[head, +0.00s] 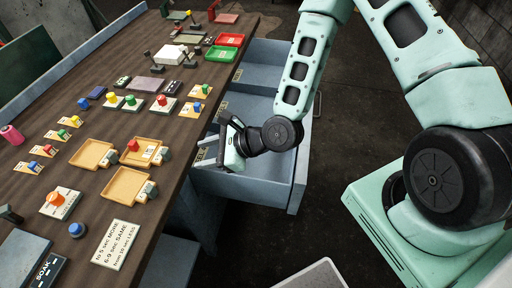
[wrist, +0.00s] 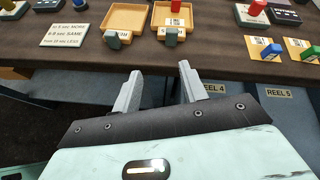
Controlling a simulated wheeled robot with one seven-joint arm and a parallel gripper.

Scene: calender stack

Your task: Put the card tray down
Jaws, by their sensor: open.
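Several shallow tan wooden trays rest flat on the table. One tray (head: 127,157) holds a pale card and has a red knob-like piece at its left; it also shows in the wrist view (wrist: 155,22). An empty-looking tray (head: 92,154) lies to its left, and another (head: 124,185) lies nearer; one empty-looking tray shows in the wrist view (wrist: 124,18). I cannot tell which is the card tray. My gripper (wrist: 158,80) is open and empty, apart from the trays. In the head view it hangs beside the table's right edge.
Open grey drawers (head: 290,187) stand below my gripper. Labels for REEL 4 (wrist: 214,88) and REEL 5 (wrist: 279,92) show in the wrist view. A printed sign (head: 115,245) lies at the near table edge.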

